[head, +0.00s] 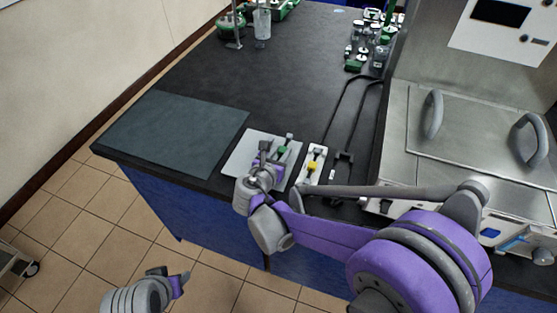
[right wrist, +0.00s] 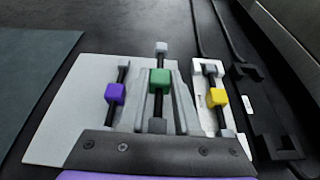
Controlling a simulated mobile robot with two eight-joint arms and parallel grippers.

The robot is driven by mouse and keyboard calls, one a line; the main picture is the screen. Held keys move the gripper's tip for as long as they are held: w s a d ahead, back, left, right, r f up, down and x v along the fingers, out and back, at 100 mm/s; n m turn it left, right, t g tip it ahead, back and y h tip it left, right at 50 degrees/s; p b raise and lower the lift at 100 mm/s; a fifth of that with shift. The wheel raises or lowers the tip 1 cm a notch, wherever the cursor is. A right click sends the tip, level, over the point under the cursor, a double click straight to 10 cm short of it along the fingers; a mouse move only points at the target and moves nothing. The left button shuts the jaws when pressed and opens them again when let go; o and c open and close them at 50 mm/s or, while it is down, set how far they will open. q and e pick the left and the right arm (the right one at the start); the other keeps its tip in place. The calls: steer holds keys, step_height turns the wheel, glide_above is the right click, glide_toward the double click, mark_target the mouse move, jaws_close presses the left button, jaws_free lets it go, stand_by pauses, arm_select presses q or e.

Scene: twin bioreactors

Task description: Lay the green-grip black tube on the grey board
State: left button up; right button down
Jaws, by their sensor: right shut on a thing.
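The black tube with the green grip (right wrist: 160,80) is between the fingers of my right gripper (right wrist: 160,96); its green grip also shows in the head view (head: 283,150). My right gripper (head: 272,158) is shut on it. The tube is over the light grey board (right wrist: 62,125), which also shows in the head view (head: 240,160). I cannot tell whether it touches the board. A black tube with a purple grip (right wrist: 115,94) lies on that board to the left. My left gripper (head: 170,280) is empty, low in front of the bench, its fingers apart.
A yellow-grip black tube (right wrist: 218,97) sits in a white holder (head: 309,178) just right of the board. A dark grey mat (head: 175,132) lies to the left. A steel machine (head: 470,140) stands at the right. The bench middle (head: 260,80) is clear.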

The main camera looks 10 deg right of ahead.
steer(key=shift+f, duration=1.75)
steer(key=shift+f, duration=0.1)
steer(key=shift+f+b, duration=0.15)
steer(key=shift+b, duration=0.25)
steer(key=c, duration=0.6)
jaws_free()
steer(key=shift+r, duration=0.2)
steer(key=shift+s+a+r, duration=0.2)
steer(key=shift+s, duration=0.05)
steer(key=v, duration=1.1)
steer(key=shift+s+a, duration=0.15)
